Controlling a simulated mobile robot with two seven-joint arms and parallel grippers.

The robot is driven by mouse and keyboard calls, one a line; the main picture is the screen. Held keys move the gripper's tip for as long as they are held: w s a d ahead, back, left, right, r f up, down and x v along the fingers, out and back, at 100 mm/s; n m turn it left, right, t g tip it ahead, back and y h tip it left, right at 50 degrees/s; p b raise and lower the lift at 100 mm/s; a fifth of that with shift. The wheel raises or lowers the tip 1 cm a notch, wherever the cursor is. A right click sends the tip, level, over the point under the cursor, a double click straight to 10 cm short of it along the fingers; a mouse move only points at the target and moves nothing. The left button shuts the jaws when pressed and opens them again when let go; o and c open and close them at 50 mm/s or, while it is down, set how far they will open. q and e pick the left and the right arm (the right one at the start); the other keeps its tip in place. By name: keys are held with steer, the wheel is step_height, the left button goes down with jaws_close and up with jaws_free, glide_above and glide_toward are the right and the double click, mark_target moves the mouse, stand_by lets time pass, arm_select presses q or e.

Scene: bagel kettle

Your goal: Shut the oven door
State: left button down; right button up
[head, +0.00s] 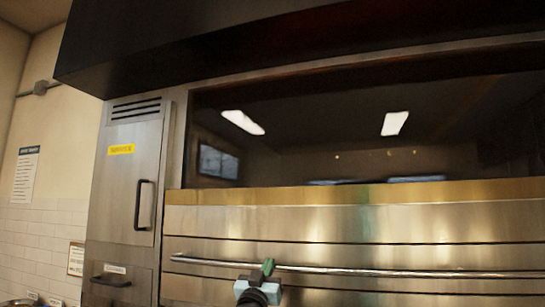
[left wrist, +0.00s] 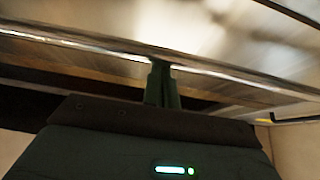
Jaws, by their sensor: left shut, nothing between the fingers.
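The oven front fills most of the head view. It has a wide dark pane (head: 310,150) with light reflections and brushed steel panels (head: 320,222) below. A long horizontal bar handle (head: 400,272) crosses the lower panels; the bar also shows in the left wrist view (left wrist: 80,43). My left gripper (head: 268,266) has green fingers, shut and empty, at the bar toward its left part. In the left wrist view the fingertips (left wrist: 160,66) are right at the bar; whether they touch it I cannot tell. How far the door stands open is unclear. My right gripper is not seen.
A dark hood (head: 250,50) overhangs the top. Left of the pane is a narrow steel cabinet (head: 125,185) with a black handle (head: 143,205) and a yellow label. A tiled wall (head: 45,225) with notices is at far left.

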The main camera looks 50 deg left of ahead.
arm_select(q)
step_height(320, 180, down, 4)
steer(key=shift+w+f+b, duration=0.1)
steer(key=shift+w+b, duration=0.05)
steer(key=shift+b, duration=0.2)
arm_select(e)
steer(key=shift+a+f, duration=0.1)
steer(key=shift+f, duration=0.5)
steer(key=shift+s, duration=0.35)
